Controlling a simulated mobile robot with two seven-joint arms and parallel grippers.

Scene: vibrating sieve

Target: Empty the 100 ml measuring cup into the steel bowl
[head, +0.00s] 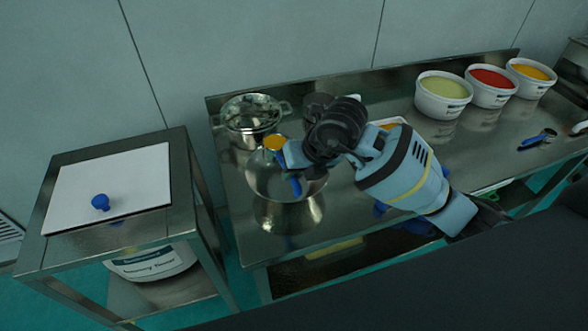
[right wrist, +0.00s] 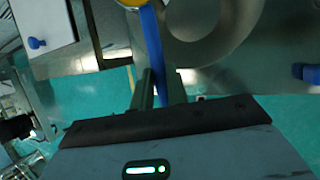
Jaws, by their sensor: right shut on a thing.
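The measuring cup (head: 275,142) shows orange-yellow contents at its top and looks roughly level. Its blue handle (right wrist: 152,45) runs between the fingers of my right gripper (right wrist: 158,88), which is shut on it. The steel bowl (head: 283,210) stands on the steel table, at its left end. My right gripper (head: 292,165) holds the cup above the bowl's far side, and the gripper hides part of the bowl. A curved part of the bowl (right wrist: 218,50) shows in the right wrist view. My left gripper is not in view.
A steel pot or sieve (head: 252,112) stands behind the bowl. Tubs of green (head: 443,108), red (head: 490,100) and orange (head: 530,92) material stand at the back right. A side table (head: 185,180) with a white board and a blue knob stands to the left.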

